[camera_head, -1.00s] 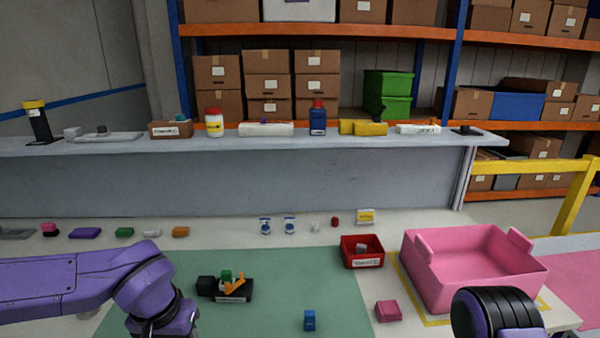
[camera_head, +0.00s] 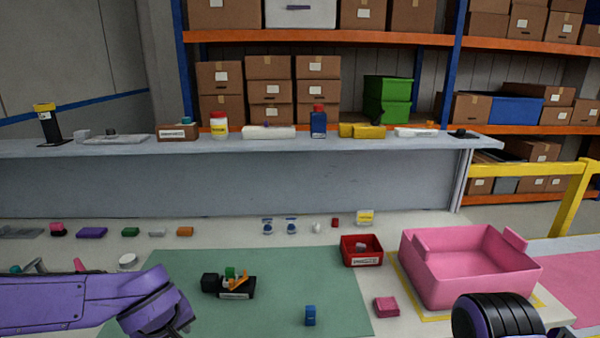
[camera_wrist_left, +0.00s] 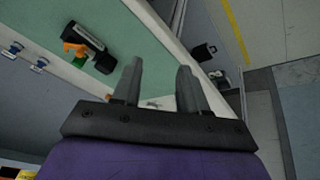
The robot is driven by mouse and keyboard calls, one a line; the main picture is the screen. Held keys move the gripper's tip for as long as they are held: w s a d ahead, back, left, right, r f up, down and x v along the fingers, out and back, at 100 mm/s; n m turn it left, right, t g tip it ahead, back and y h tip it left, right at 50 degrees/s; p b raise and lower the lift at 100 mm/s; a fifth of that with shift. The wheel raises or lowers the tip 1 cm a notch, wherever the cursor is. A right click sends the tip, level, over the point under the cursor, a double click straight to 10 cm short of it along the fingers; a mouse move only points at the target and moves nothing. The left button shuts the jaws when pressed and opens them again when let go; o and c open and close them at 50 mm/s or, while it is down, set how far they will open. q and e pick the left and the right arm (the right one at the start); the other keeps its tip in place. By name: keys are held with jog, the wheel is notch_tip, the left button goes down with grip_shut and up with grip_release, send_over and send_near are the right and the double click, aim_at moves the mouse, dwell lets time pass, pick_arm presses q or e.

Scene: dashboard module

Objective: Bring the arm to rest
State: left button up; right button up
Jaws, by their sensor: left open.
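My left gripper (camera_wrist_left: 156,85) shows in the left wrist view with its two fingers apart and nothing between them. It hangs over the table's edge area, clear of the objects. In the head view my left arm comes in at the lower left, and its gripper is out of frame. My right arm shows only as a dark rounded link at the lower right, and its gripper is not seen. The dashboard module (camera_head: 235,294), black with green and orange parts, sits on the green mat (camera_head: 290,262). It also shows in the left wrist view (camera_wrist_left: 88,38).
A blue block (camera_head: 310,315) and a pink block (camera_head: 386,307) lie near the front. A red bin (camera_head: 361,260) and a large pink tote (camera_head: 470,287) stand at the right. Small parts line the table's back. A grey shelf (camera_head: 250,144) holds several items behind.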

pick_arm(q)
jog(key=s+a+f+n+t+y+b, duration=0.1)
jog(key=s+a+f+n, duration=0.1)
jog(key=f, duration=0.7)
jog(key=s+a+f+n+t+y, duration=0.1)
jog(key=a+f+n+y, duration=0.1)
jog(key=f, duration=0.7)
jog(key=s+a+f+m+g, duration=0.1)
jog(key=s+f+m, duration=0.2)
jog(key=s+f, duration=0.4)
jog(key=s+a+f+m+g+h+b, duration=0.1)
jog(key=s+f+m+g, duration=0.1)
jog(key=s+f, duration=0.6)
jog(key=s+m, duration=0.1)
jog(key=s, duration=0.5)
jog(key=shift+h, duration=0.3)
